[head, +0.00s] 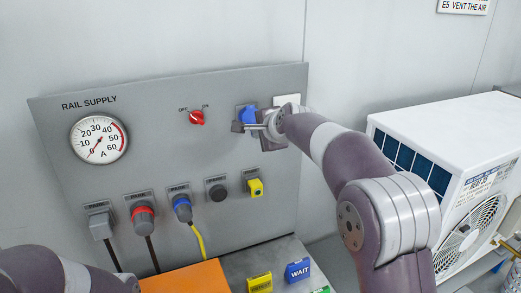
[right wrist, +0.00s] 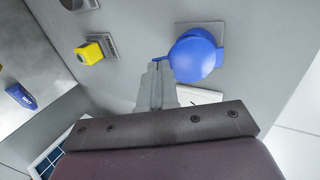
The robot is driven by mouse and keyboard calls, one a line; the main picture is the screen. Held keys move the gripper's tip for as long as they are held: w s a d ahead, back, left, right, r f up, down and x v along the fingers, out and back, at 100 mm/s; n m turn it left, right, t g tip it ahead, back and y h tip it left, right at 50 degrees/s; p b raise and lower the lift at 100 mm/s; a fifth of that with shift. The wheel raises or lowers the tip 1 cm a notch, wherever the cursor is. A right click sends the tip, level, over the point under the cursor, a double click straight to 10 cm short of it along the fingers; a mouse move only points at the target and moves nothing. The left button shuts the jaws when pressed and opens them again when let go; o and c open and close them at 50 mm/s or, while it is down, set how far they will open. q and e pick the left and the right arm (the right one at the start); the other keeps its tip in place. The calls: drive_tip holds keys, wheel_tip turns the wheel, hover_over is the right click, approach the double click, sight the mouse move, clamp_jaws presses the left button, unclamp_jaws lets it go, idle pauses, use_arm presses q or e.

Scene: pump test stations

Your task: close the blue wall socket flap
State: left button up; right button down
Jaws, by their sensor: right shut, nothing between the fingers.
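The blue wall socket flap (head: 248,113) sits high on the right part of the grey panel (head: 150,90), partly hidden behind my right gripper (head: 240,127). In the right wrist view the flap (right wrist: 196,57) is a rounded blue cover on a grey square plate. My right gripper (right wrist: 157,68) is shut and empty, with its tips close beside the flap's edge. I cannot tell whether they touch it, or how far the flap stands open. Part of my left arm shows at the bottom left of the head view, but its gripper does not.
A red switch (head: 197,117) and gauge (head: 99,139) are left. A white fan unit (head: 450,140) stands right.

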use_arm(q)
wheel_tip(320, 180, down, 6)
drive_tip(key=b, duration=0.3)
use_arm(e)
drive_tip(key=w+f+t, duration=0.1)
drive_tip(key=w+a+f+t, duration=0.1)
drive_tip(key=w+f, duration=0.1)
drive_tip(key=shift+y, duration=0.3)
idle(0.3)
